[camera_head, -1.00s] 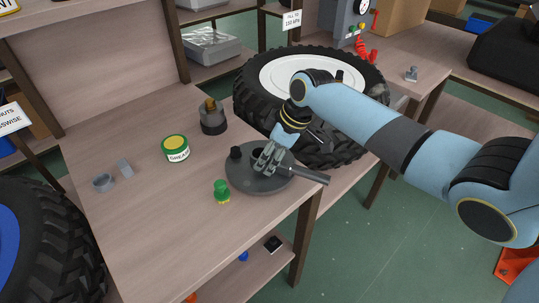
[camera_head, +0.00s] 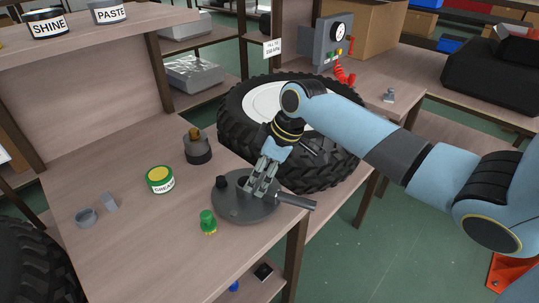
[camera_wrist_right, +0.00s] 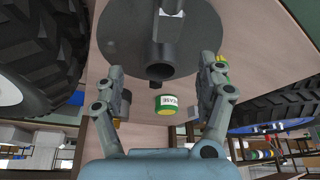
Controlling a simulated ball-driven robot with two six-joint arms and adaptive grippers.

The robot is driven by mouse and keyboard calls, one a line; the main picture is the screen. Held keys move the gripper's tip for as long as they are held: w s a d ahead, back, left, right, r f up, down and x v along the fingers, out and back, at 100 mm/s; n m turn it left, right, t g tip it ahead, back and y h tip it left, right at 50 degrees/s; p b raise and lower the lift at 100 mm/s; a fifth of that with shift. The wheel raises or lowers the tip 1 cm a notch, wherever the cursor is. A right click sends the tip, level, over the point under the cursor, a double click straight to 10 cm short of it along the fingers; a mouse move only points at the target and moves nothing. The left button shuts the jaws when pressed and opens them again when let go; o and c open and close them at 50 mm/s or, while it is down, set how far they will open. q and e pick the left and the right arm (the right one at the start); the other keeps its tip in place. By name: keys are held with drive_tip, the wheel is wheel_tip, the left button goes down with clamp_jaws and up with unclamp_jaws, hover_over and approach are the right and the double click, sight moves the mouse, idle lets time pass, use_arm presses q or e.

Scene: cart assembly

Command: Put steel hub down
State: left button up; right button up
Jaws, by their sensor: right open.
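A dark grey round steel piece (camera_head: 234,205), which I take for the steel hub, lies flat on the wooden bench near its right edge. A dark knob stands on its far-left side and a bar-like handle (camera_head: 296,201) sticks out to the right. My right gripper (camera_head: 262,191) is just over its middle, pointing down, with its fingers apart. In the right wrist view the disc (camera_wrist_right: 120,40) and its hollow tube (camera_wrist_right: 162,48) lie beyond and between the open fingers (camera_wrist_right: 167,78). Whether the fingers touch it, I cannot tell. My left gripper is out of view.
A green part (camera_head: 208,222) stands close to the disc's left front. A grease tin (camera_head: 160,180), a dark pot (camera_head: 197,150) and small grey parts (camera_head: 87,217) are on the bench. A big tyre (camera_head: 235,106) lies behind.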

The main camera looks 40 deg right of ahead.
sight(274, 188)
drive_tip(key=v, duration=0.7)
drive_tip(key=shift+r, duration=0.4)
drive_tip(key=shift+d, duration=0.1)
